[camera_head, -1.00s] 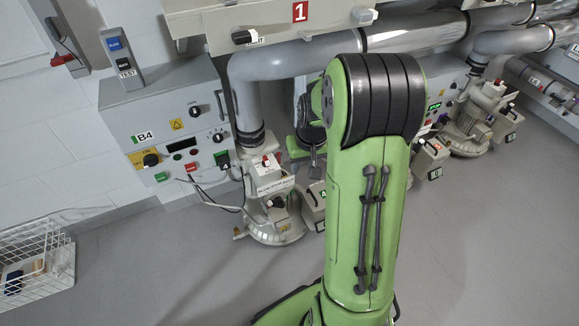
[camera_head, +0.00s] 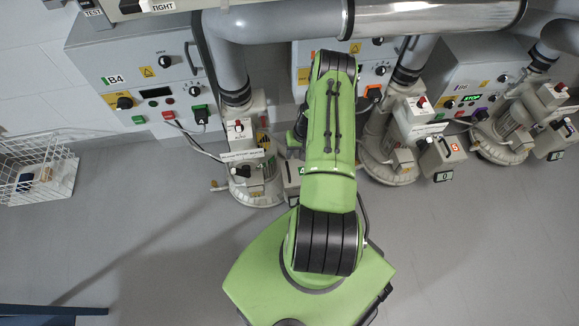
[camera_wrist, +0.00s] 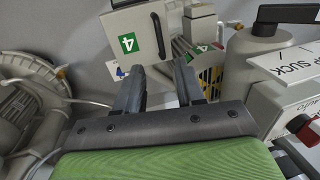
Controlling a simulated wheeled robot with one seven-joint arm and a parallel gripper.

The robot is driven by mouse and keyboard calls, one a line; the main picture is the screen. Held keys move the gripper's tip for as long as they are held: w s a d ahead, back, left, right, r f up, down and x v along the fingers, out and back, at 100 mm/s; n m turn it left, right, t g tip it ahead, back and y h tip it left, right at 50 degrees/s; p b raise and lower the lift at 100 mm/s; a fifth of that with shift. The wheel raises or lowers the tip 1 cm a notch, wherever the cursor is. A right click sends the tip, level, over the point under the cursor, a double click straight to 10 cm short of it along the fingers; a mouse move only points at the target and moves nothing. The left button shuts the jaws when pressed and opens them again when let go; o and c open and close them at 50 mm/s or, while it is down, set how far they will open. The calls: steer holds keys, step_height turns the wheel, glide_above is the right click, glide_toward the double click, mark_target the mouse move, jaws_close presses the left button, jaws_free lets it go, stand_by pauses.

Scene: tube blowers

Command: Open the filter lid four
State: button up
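The filter box with a green 4 label (camera_wrist: 128,42) is at the top middle of the wrist view, a light grey box with a dark bar handle (camera_wrist: 158,36) on its right side. A second green 4 label (camera_wrist: 205,47) shows on the grey part just right of it. I cannot tell whether the lid is raised. My gripper (camera_wrist: 160,80) has its two dark fingers apart with nothing between them, just below the box and handle. In the head view a small box with a green label (camera_head: 292,180) shows left of my arm, which hides my gripper.
In the wrist view, a grey blower housing (camera_wrist: 25,105) is at left and a white box with a red knob (camera_wrist: 295,122) at right. In the head view, the B4 control box (camera_head: 150,85) and pipes line the wall. A white wire basket (camera_head: 38,170) stands left. The near floor is open.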

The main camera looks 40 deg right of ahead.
steer(key=b, duration=0.4)
glide_above(297, 172)
steer(key=w+a, duration=0.1)
steer(key=a, duration=0.2)
steer(key=f, duration=1.1)
steer(key=shift+w+d+f, duration=0.15)
steer(key=shift+w, duration=0.05)
steer(key=shift+c, duration=0.5)
jaws_close()
